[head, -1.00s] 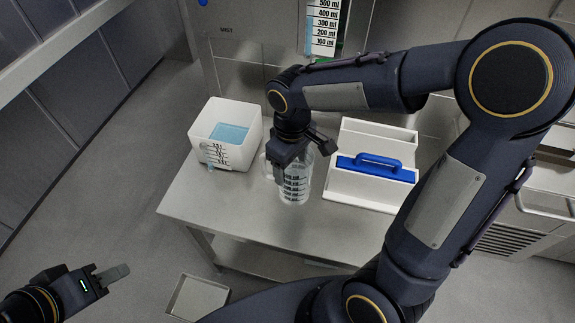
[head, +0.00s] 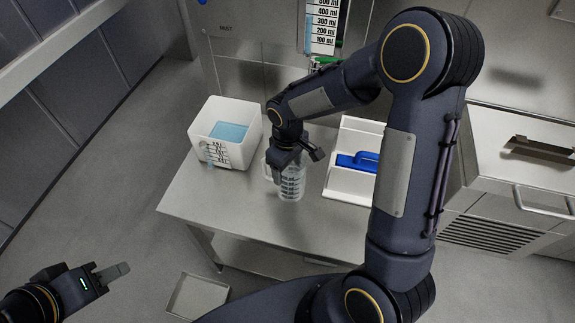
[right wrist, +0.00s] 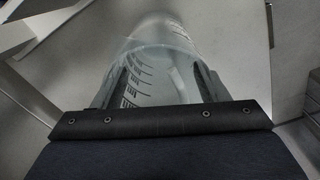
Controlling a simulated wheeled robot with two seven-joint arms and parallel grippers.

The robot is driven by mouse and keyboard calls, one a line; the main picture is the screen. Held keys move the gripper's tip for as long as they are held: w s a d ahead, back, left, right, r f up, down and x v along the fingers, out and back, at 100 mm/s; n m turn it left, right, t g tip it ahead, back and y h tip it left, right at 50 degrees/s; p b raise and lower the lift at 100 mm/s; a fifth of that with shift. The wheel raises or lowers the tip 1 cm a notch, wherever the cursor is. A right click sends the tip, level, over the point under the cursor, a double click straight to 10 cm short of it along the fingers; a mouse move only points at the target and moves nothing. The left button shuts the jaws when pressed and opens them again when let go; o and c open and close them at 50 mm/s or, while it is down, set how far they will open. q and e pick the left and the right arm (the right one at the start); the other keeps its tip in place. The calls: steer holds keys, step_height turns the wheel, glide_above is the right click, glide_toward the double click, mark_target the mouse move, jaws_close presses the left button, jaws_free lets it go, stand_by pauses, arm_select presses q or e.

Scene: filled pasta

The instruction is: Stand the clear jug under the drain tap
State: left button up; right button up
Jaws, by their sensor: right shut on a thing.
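The clear jug (head: 291,184) with dark graduation marks is upright at the middle of the steel table. My right gripper (head: 287,163) is shut on it from above and covers its upper part. In the right wrist view the jug (right wrist: 160,70) fills the space between the fingers.
A white caddy (head: 345,188) with a blue-handled float (head: 358,161) stands right of the jug, partly behind my right arm. The steel table (head: 230,205) is bare in front of the tank. A small open tray (head: 197,297) lies below the table's front.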

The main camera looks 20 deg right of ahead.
steer(key=shift+f, duration=0.2)
steer(key=o, duration=1)
steer(key=shift+o, duration=0.2)
steer(key=shift+r, duration=0.15)
